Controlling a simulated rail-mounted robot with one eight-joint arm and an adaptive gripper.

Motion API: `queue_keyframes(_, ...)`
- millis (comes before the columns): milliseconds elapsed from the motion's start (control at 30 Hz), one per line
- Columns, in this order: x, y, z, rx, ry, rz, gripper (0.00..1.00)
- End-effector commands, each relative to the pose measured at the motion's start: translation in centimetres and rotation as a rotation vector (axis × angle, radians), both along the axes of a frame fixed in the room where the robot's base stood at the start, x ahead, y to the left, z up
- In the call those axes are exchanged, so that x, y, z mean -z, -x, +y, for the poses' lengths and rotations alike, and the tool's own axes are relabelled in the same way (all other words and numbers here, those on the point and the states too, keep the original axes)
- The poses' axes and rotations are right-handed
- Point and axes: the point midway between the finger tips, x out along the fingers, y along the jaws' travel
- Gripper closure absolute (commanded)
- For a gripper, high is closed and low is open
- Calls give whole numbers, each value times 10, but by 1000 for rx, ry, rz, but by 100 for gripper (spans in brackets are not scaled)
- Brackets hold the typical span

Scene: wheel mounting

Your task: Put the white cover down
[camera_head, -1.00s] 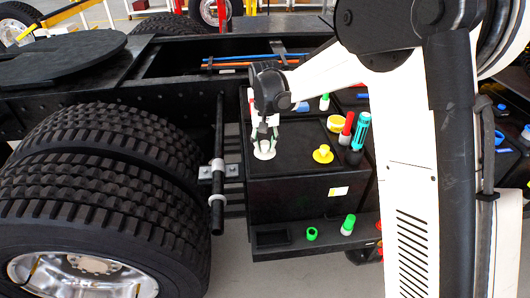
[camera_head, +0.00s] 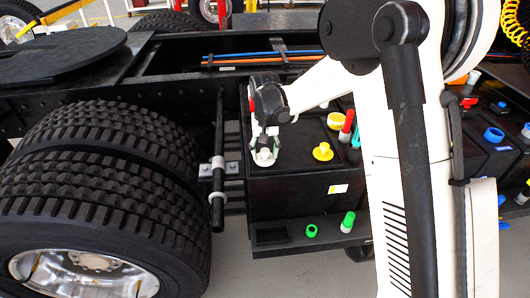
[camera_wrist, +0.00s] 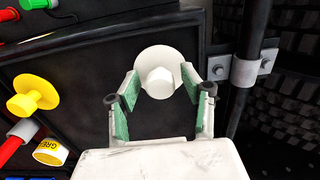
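The white cover (camera_wrist: 173,58) is a round disc with a raised white knob (camera_wrist: 158,82). It appears to rest on the top of the black box, near its left corner. In the head view the cover (camera_head: 264,156) is partly hidden by my gripper (camera_head: 265,146), which is low over it. In the wrist view my gripper (camera_wrist: 160,85) is open, with its green-padded fingers on either side of the knob. Gaps show between the knob and both fingertips.
A yellow knobbed cover (camera_head: 322,152) lies to the right on the black box (camera_head: 295,188). A red-topped piece (camera_head: 346,126) stands beyond it. Green pieces (camera_head: 348,222) sit on the lower step. A vertical bar (camera_head: 218,170) and large tyres (camera_head: 110,170) are close on the left.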

Motion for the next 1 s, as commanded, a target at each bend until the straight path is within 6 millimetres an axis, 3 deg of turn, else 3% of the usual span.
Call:
queue_keyframes(367, -10, 0, 0, 0, 0, 0, 58)
queue_keyframes(800, -94, 0, 0, 0, 0, 0, 58)
queue_keyframes(1000, -117, 0, 0, 0, 0, 0, 58)
